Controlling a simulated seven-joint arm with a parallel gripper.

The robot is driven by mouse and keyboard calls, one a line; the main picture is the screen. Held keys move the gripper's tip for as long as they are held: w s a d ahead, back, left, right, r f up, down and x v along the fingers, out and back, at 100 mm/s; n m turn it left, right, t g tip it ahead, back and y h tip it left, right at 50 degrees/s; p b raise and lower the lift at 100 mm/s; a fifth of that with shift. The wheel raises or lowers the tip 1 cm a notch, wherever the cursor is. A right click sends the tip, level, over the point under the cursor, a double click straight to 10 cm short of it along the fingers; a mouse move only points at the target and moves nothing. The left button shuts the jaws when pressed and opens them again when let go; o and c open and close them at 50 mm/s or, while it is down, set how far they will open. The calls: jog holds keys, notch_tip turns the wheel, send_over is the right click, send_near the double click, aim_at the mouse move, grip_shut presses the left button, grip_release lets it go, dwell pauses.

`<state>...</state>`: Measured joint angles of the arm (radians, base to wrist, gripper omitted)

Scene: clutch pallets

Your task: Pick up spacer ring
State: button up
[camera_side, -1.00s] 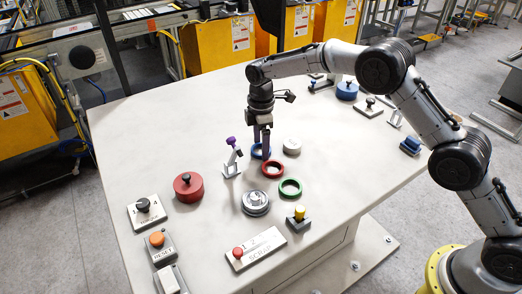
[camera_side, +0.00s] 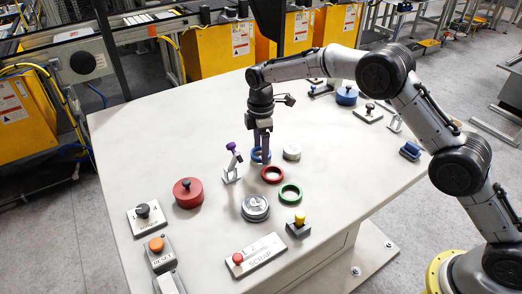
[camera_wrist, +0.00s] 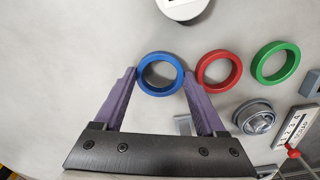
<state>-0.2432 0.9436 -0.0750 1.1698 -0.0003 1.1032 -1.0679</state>
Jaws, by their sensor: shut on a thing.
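Three rings show: a blue ring (camera_wrist: 160,93), a red ring (camera_wrist: 201,72) and a green ring (camera_wrist: 258,64). My gripper (camera_wrist: 159,76) is shut on the blue ring, one purple finger against each outer side. In the side view my gripper (camera_side: 262,157) points straight down at the blue ring (camera_side: 252,154), and its fingers partly hide the ring. The ring appears to be at table level; I cannot tell whether it is clear of the surface. The red ring (camera_side: 272,181) lies close to the right finger, and the green ring (camera_side: 290,201) lies farther toward the front.
A purple-knobbed lever (camera_side: 231,162) stands just left of my gripper. A white-grey disc (camera_side: 292,152) lies to the right. A silver round part (camera_side: 255,208), a red knobbed cylinder (camera_side: 188,193) and a yellow-button block (camera_side: 299,227) stand nearer the front. The table's back left is clear.

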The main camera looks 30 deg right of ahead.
notch_tip(320, 180, up, 2)
jog(key=shift+r, duration=0.2)
jog(key=s+d+r, duration=0.3)
jog(key=s+r, duration=0.7)
jog(key=s, duration=0.3)
jog(key=n, duration=0.5)
send_over(255, 201)
jog(key=f, duration=0.3)
jog(key=shift+d+f, duration=0.25)
jog(key=shift+f, duration=0.05)
jog(key=shift+a+f, duration=0.2)
jog(key=shift+f, duration=2.75)
jog(key=shift+f, duration=0.6)
